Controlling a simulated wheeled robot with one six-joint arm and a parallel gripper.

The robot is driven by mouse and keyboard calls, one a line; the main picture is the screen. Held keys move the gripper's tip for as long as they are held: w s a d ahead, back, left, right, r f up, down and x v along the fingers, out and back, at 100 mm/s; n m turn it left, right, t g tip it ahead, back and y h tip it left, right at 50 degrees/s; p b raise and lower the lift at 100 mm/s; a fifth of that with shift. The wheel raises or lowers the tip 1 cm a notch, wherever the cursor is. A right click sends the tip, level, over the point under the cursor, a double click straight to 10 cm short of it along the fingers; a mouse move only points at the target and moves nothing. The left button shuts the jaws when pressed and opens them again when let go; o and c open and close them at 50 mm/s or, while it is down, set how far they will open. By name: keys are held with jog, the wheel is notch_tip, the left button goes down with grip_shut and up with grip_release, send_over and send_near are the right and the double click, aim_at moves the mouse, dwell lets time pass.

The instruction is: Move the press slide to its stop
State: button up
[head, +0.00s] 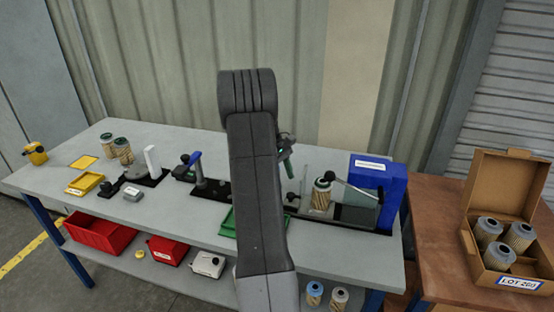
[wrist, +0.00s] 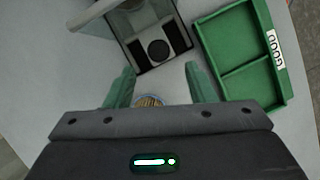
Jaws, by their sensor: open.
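In the head view a press-like station with a blue housing (head: 378,180) and a dark lever (head: 352,189) stands at the right of the bench. A pleated filter cartridge (head: 321,196) with a green top stands upright beside the lever. I cannot tell which part is the slide. My gripper (wrist: 159,70) is open, its green fingers apart in the wrist view. A pleated cartridge (wrist: 149,100) shows partly between the finger bases, mostly hidden by the gripper body. I see no contact. In the head view my arm hides most of the gripper.
A dark fixture (wrist: 153,45) with a round black part lies ahead of the fingers. A green tray labelled GOOD (wrist: 278,90) is to their right. A carton (head: 512,190) with grey-topped cartridges stands far right.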

aim_at(293, 194)
jog(key=v, duration=0.8)
jog(key=shift+a+r, duration=0.2)
jog(key=shift+r, duration=0.1)
jog(key=shift+w+f, duration=0.1)
jog(key=x, duration=1.3)
jog(key=shift+d+f+p, duration=0.3)
jog(key=shift+p, duration=0.1)
jog(key=shift+s+d+f, duration=0.1)
jog(key=shift+s+d, duration=0.15)
jog(key=shift+d, duration=0.4)
jog(key=shift+s+d, duration=0.1)
jog(key=shift+d, duration=0.1)
